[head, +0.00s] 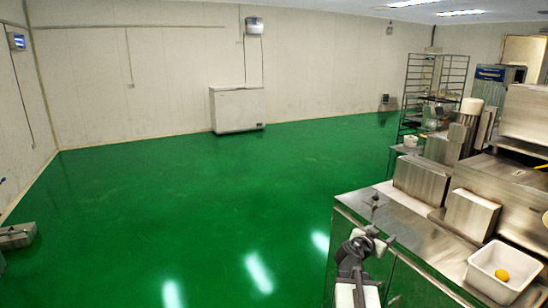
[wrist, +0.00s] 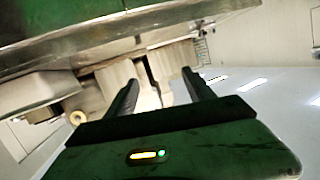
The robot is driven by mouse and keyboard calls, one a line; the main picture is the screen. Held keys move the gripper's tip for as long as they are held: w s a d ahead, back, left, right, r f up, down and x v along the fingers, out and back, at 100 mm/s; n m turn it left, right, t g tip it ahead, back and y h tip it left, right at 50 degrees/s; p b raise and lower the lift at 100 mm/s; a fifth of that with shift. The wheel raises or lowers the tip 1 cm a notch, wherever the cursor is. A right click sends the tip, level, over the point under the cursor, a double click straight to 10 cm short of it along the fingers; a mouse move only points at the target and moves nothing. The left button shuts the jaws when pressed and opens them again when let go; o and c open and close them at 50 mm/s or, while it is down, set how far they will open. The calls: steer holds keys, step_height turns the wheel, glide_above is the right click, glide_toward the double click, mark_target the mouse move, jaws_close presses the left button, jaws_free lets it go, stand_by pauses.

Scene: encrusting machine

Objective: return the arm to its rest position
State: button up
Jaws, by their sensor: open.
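My gripper (head: 380,222) is in the lower right of the head view, in front of the steel worktable (head: 420,240), with my arm below it. In the wrist view my gripper (wrist: 159,78) has its two dark fingers spread apart. Nothing is between them. The wrist view is tilted, with steel surfaces and blurred pale shapes beyond the fingers.
A white tray (head: 482,281) holding a yellow-orange ball (head: 502,275) stands at the table's near right. Steel machine blocks (head: 421,180) stand further back on the table. A wire rack (head: 420,85) is behind. The green floor (head: 200,200) to the left is mostly clear.

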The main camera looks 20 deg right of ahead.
steer(key=w+a+f+n+y+b, duration=0.1)
steer(key=w+a+f+n+y, duration=0.3)
steer(key=a, duration=0.7)
steer(key=w+a+f+y+b, duration=0.1)
steer(key=w+a+f, duration=0.1)
steer(key=a+f, duration=0.65)
steer(key=w+a+f+n+y+b, duration=0.1)
steer(key=w+a+f+y, duration=0.2)
steer(key=a, duration=1.1)
steer(key=s+a+f+n+g+y, duration=0.3)
steer(key=s+a+n, duration=0.1)
steer(key=a, duration=0.4)
steer(key=s+a+f+n+g+y, duration=0.3)
steer(key=s+a+n, duration=0.2)
steer(key=a, duration=0.3)
steer(key=shift+s+a+f, duration=0.3)
steer(key=shift+s+f, duration=0.05)
steer(key=shift+s, duration=0.55)
